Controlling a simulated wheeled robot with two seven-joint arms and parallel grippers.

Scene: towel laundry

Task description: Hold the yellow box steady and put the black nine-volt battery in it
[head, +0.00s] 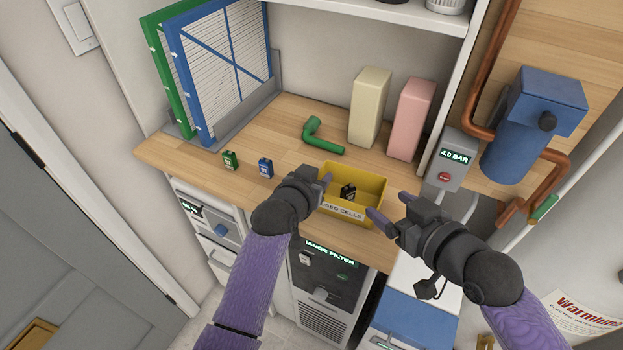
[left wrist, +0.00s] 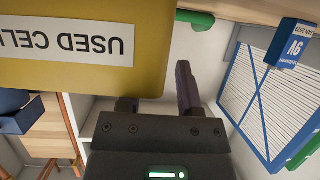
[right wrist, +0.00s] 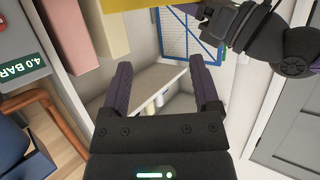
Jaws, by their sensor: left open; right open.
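The yellow box (head: 376,190), labelled USED CELLS, stands open-topped at the counter's front edge. The black nine-volt battery (head: 348,192) shows inside it in the head view. My left gripper (head: 321,184) is open at the box's left side. In the left wrist view the yellow box (left wrist: 90,80) fills the upper left and partly hides one finger; whether its wall lies between the fingers I cannot tell. My right gripper (head: 388,206) is open and empty, just right of the box. The right wrist view shows only a strip of the yellow box (right wrist: 150,4) at the top.
A green battery (head: 230,160) and a blue battery (head: 265,167) stand on the counter left of the box. Behind are a green pipe piece (head: 320,138), a cream block (head: 369,107) and a pink block (head: 411,118). A gauge box (head: 449,165) and copper pipes crowd the right.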

